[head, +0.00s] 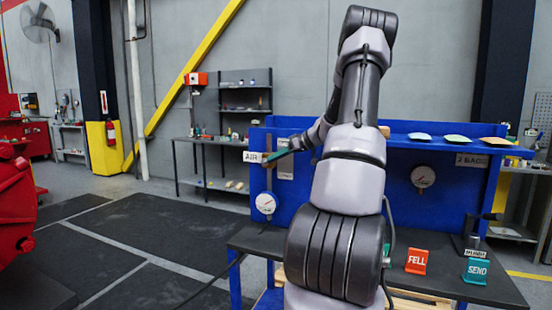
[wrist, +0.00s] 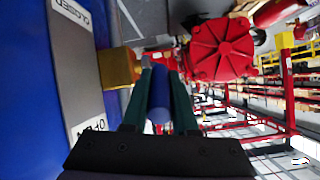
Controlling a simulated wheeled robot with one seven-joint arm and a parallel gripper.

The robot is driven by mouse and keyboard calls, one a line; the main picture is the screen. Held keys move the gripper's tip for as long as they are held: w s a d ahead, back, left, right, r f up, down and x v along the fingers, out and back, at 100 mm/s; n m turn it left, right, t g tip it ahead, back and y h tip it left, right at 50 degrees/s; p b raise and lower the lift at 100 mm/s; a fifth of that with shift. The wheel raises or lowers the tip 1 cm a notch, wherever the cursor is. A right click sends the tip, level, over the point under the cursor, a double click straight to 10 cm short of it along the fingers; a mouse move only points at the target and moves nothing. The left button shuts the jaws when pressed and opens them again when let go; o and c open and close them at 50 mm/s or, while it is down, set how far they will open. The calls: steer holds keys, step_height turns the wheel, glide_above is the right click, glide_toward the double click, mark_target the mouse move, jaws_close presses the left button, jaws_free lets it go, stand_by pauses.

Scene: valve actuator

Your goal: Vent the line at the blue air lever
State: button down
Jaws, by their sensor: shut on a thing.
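The blue air lever (wrist: 160,95) lies between the two dark green fingers of my gripper (wrist: 163,72) in the wrist view. My gripper is shut on it. A brass valve body (wrist: 119,68) is beside the fingertips, to their left. A grey plate (wrist: 80,75) next to it carries a CLOSED label (wrist: 72,13) at the top and an OPEN label (wrist: 88,127) lower down. In the head view my gripper (head: 277,155) is at the blue panel's left side, by the AIR sign (head: 252,157). The lever is too small or hidden to make out there.
A white gauge (head: 265,203) is below the AIR sign on the blue panel (head: 400,213). Another gauge (head: 423,177) is to the right. The dark bench (head: 450,272) holds a red FELL sign (head: 416,261) and a green SEND sign (head: 477,271). My arm covers the panel's middle.

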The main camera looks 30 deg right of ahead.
steer(key=c, duration=0.7)
jaws_free()
steer(key=v, duration=1.1)
steer(key=shift+w+a, duration=0.15)
steer(key=shift+a, duration=0.1)
steer(key=c, duration=0.8)
steer(key=a+r+n+g, duration=0.1)
steer(key=w+a+r+n+g+h, duration=0.1)
steer(key=a, duration=0.1)
steer(key=w+a+r+n+g+h, duration=0.1)
steer(key=a+g, duration=0.1)
jaws_close()
step_height(320, 180, up, 10)
steer(key=w+a+n+g+h, duration=0.1)
steer(key=a+n+g+h, duration=0.15)
steer(key=h, duration=0.25)
steer(key=d+x, duration=0.2)
steer(key=x, duration=1.1)
steer(key=shift+s+d+f+m+t, duration=0.2)
steer(key=shift+s+f+m+t, duration=0.15)
steer(key=shift+f, duration=0.05)
